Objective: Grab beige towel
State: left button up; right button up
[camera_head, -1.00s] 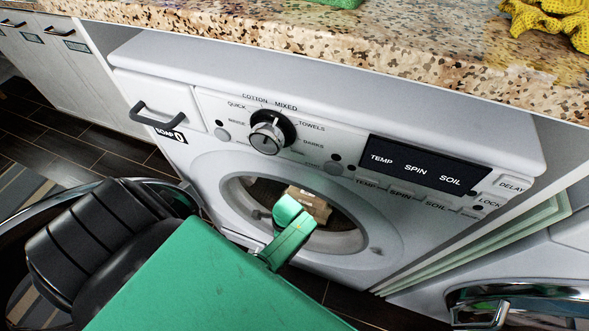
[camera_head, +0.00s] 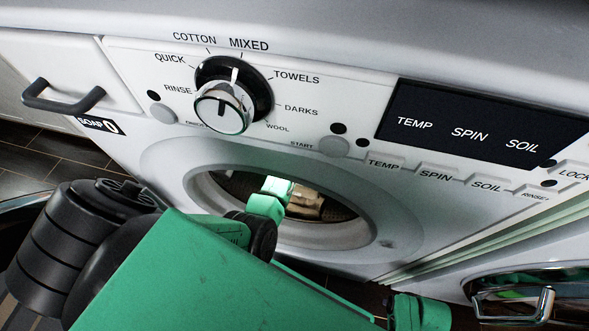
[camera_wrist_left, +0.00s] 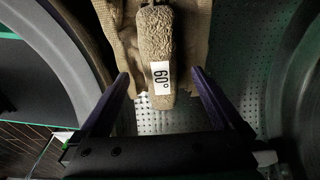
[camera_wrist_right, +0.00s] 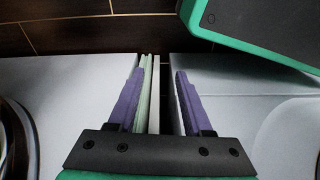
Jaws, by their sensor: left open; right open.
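The beige towel (camera_wrist_left: 156,45) lies inside the washer drum in the left wrist view, with a white tag marked 60° (camera_wrist_left: 161,78) on its folded middle part. In the head view, part of the towel (camera_head: 306,200) shows through the washer's round opening, partly hidden by my green left arm. My left gripper (camera_wrist_left: 160,75) is open inside the drum, its two purple fingers apart on either side of the towel's near end. My right gripper (camera_wrist_right: 158,73) is open and empty, above the gap between two white machines. Its fingers are hidden in the head view.
The white washer (camera_head: 160,165) has a round door opening and a control panel with a dial (camera_head: 222,108). A soap drawer handle (camera_head: 63,97) sticks out at left. Pale green panels (camera_wrist_right: 145,95) stand in the gap below my right gripper. A second machine's chrome handle (camera_head: 515,305) is at lower right.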

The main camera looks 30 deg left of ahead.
aim_at(305, 202)
pick_arm(q)
jog(key=f+b, duration=0.1)
jog(key=f, duration=0.1)
jog(key=d+f+b, duration=0.1)
jog(key=f+b, duration=0.1)
jog(key=f, duration=0.1)
jog(key=shift+w, duration=0.15)
jog(key=shift+f, duration=0.1)
grip_shut()
pick_arm(e)
notch_tip(305, 202, up, 7)
jog(key=w+a, duration=0.1)
jog(key=w, duration=0.1)
jog(key=shift+a, duration=0.3)
